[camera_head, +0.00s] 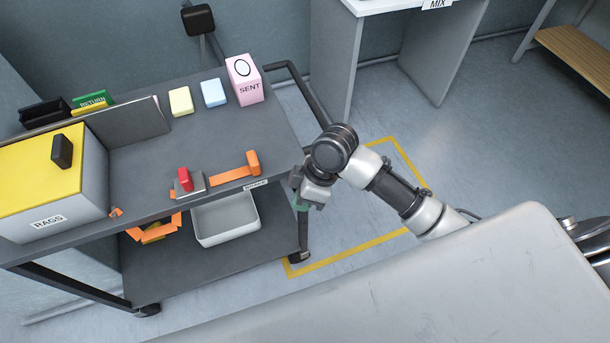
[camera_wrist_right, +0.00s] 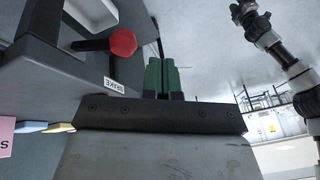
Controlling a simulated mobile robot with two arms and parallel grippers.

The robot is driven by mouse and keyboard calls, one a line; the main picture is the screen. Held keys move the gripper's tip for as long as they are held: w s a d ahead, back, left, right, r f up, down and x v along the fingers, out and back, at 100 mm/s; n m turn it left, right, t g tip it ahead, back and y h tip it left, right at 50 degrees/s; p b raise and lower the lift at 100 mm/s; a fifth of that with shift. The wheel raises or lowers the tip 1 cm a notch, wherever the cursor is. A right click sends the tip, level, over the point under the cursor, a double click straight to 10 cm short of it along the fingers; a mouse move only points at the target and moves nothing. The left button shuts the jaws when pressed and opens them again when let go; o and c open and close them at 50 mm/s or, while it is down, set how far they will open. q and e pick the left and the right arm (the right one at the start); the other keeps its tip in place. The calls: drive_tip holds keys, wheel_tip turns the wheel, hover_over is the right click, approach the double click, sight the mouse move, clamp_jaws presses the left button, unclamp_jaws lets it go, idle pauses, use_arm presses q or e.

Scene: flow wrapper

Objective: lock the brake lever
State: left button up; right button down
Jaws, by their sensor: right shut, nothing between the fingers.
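The brake lever (camera_wrist_right: 123,42) shows in the right wrist view as a red knob on a black stem, near the cart's BRAKE label (camera_wrist_right: 114,86). In the head view that label (camera_head: 255,186) is on the cart's edge, and I cannot make out the lever there. My right gripper (camera_head: 302,204) is just right of the cart's corner. In the right wrist view its green fingers (camera_wrist_right: 161,72) are together and empty, to the right of the red knob and apart from it. My left gripper is not in view.
A grey bin (camera_head: 226,232) sits on the lower shelf. Floor right of the cart is open.

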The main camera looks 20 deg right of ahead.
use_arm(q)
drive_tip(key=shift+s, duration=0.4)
use_arm(e)
drive_tip(key=w+d+r+n+g, duration=0.2)
drive_tip(key=w+d+r+n, duration=0.1)
drive_tip(key=w+d+r, duration=0.4)
drive_tip(key=w+r, duration=0.2)
drive_tip(key=w, duration=0.1)
drive_tip(key=shift+w+d, duration=0.35)
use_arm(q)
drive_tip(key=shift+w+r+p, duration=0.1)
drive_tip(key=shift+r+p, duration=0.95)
use_arm(e)
drive_tip(key=s+x, duration=0.2)
drive_tip(key=x, duration=1.1)
drive_tip(key=shift+s+r, duration=0.2)
drive_tip(key=shift+s, duration=0.05)
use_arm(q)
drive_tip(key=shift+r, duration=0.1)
use_arm(e)
drive_tip(key=shift+s+a, duration=0.1)
drive_tip(key=shift+s, duration=0.05)
